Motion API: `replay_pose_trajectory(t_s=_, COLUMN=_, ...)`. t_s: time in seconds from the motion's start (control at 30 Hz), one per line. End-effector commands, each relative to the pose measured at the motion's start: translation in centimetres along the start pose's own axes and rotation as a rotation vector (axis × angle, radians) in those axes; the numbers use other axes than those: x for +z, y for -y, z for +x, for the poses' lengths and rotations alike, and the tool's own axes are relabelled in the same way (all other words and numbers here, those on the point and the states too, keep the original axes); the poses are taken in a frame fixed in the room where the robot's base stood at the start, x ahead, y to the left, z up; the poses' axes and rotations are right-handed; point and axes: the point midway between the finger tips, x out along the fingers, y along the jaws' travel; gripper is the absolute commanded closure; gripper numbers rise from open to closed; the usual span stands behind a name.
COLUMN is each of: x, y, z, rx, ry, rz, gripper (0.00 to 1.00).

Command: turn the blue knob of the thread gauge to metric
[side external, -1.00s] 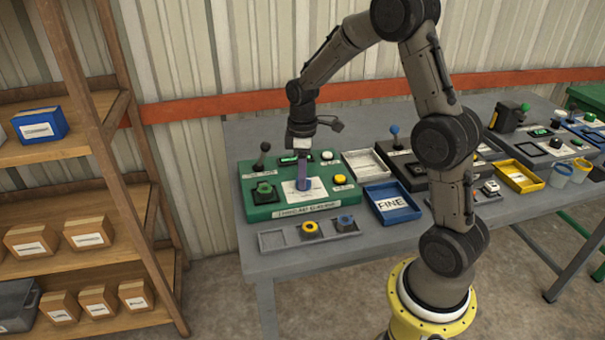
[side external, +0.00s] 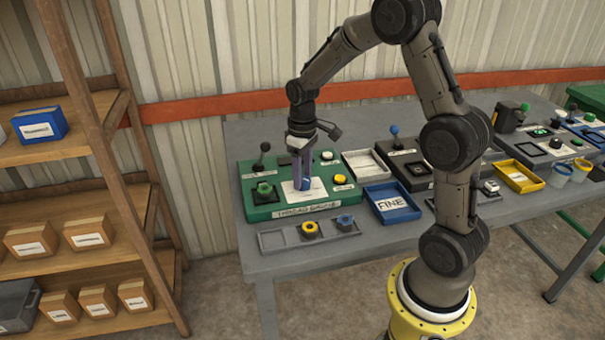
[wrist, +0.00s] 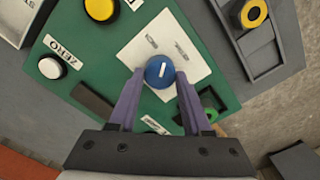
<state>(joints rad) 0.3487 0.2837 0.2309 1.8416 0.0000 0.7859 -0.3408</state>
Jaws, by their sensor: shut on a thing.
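The thread gauge is a green box (side external: 258,213) at the left end of the table, with a name label on its front. Its round blue knob (wrist: 160,72) sits on a white plate (wrist: 138,50) and has a white pointer line, nearly upright in the wrist view. My gripper (wrist: 160,80) is shut on the knob, one purple finger on each side. In the side view my gripper (side external: 303,184) reaches down to the plate, and a bit of blue shows between the fingertips. The plate's markings are too small to read.
The gauge also carries a black-knobbed lever (side external: 263,148), a green knob (side external: 264,188), a white button (side external: 327,156) and a yellow button (side external: 340,180). A grey tray (side external: 280,243) with yellow and blue rings lies in front. A blue FINE tray (side external: 392,203) stands right.

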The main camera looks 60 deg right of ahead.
Motion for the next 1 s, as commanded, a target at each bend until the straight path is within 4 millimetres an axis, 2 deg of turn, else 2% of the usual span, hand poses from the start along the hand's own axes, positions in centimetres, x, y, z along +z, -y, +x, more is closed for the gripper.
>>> replay_pose_trajectory(t_s=0.5, x=-0.03, y=-0.1, z=-0.16, rx=0.0, ry=-0.003, rz=0.443, gripper=1.0)
replay_pose_trajectory(t_s=0.7, x=-0.02, y=-0.12, z=-0.14, rx=0.0, ry=-0.002, rz=0.549, gripper=1.0)
replay_pose_trajectory(t_s=1.0, x=-0.05, y=-0.14, z=-0.18, rx=0.0, ry=-0.004, rz=0.619, gripper=1.0)
